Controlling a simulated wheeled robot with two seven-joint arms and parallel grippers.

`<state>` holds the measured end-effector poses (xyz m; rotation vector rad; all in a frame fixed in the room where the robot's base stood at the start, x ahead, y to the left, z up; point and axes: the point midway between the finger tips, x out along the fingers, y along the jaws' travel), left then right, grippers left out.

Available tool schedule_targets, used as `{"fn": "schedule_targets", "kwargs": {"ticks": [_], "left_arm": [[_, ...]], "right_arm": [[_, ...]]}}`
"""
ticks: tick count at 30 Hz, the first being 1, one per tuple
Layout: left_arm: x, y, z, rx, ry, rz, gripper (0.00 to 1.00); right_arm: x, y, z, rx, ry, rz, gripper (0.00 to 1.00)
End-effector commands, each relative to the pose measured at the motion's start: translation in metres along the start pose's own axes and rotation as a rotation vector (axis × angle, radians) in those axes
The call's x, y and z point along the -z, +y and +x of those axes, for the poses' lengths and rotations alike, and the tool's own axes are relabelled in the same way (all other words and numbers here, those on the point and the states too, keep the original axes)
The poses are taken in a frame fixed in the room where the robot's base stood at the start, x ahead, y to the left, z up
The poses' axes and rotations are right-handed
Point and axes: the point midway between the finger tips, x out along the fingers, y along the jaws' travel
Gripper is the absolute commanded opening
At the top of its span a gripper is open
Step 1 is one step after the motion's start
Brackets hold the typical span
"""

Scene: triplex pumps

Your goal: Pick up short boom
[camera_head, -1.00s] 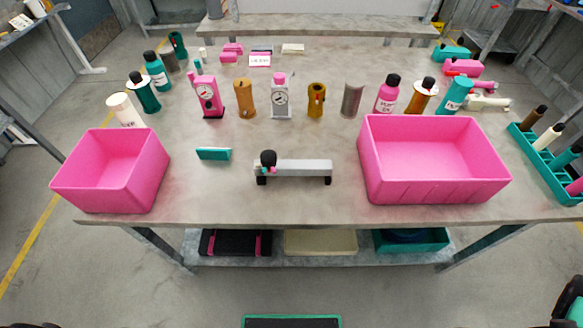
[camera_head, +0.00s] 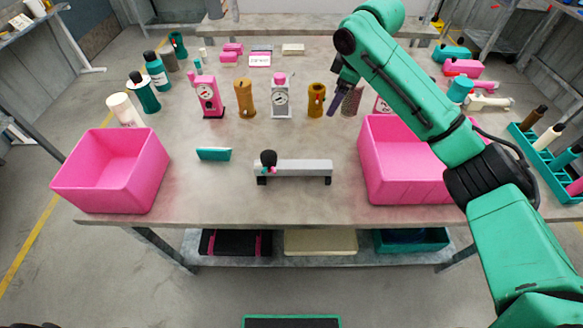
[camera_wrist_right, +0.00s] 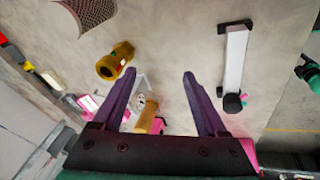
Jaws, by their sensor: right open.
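The likeliest short boom is a light grey bar (camera_head: 306,167) on black feet at the table's front middle. A round black knob (camera_head: 268,158) with a small teal and pink part is at its left end. In the right wrist view the bar (camera_wrist_right: 236,60) lies to the right of the fingers. My right gripper (camera_head: 334,103) hangs above the back row of parts, behind and right of the bar. Its two purple fingers (camera_wrist_right: 160,73) are spread and empty. My left gripper is not in view.
Pink bins stand at left (camera_head: 105,185) and right (camera_head: 375,175); my right arm covers part of the right one. A teal block (camera_head: 213,154) lies left of the bar. Gold cylinders (camera_head: 245,98) (camera_head: 316,98) and gauge units (camera_head: 281,98) stand behind. Table around the bar is clear.

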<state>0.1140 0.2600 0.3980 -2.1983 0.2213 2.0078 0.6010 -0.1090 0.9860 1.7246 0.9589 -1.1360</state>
Motion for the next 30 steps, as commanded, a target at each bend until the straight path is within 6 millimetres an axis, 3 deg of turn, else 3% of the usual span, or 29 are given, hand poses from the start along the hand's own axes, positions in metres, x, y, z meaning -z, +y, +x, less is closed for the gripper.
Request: {"fn": "schedule_targets", "kwargs": {"ticks": [1,3,6,25,30], "left_arm": [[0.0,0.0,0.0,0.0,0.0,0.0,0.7],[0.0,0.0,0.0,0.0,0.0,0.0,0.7],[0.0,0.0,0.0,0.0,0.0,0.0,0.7],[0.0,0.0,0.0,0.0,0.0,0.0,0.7],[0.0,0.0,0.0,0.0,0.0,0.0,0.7]], "right_arm": [[0.018,-0.032,-0.001,0.074,-0.043,-0.103,0.75],[0.029,-0.073,-0.001,0.174,-0.115,-0.228,0.75],[0.03,-0.105,-0.001,0.256,-0.188,-0.328,0.75],[-0.003,-0.143,0.101,0.278,-0.203,-0.342,0.75],[-0.005,-0.144,0.111,0.275,-0.201,-0.342,0.75]]}}
